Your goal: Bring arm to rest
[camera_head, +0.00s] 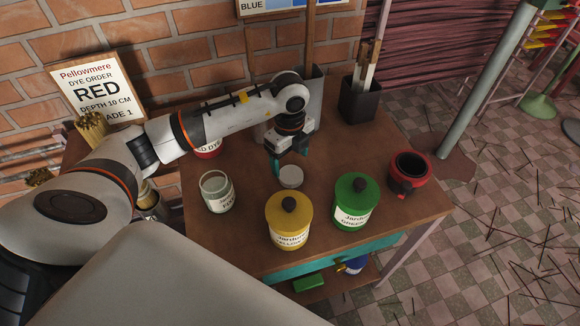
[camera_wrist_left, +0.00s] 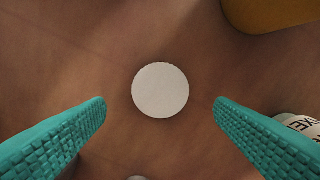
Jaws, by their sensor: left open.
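My left arm (camera_head: 215,122) reaches in from the left over the wooden table (camera_head: 245,248). My left gripper (camera_head: 287,160) points down above the table, with its two teal fingers apart. In the left wrist view the teal fingers (camera_wrist_left: 160,122) are spread wide with nothing between them. A round white lid (camera_head: 290,176) lies on the table just in front of the gripper. The lid also shows in the left wrist view (camera_wrist_left: 160,90), flat on the wood beyond the fingertips and apart from them. My right gripper is not in view.
A pale open jar (camera_head: 217,193), a yellow lidded jar (camera_head: 289,222), a green lidded jar (camera_head: 355,202) and a red pot (camera_head: 408,175) stand around the gripper. A dark holder with sticks (camera_head: 360,100) stands at the back right. A red dye jar (camera_head: 208,149) is partly hidden by my arm.

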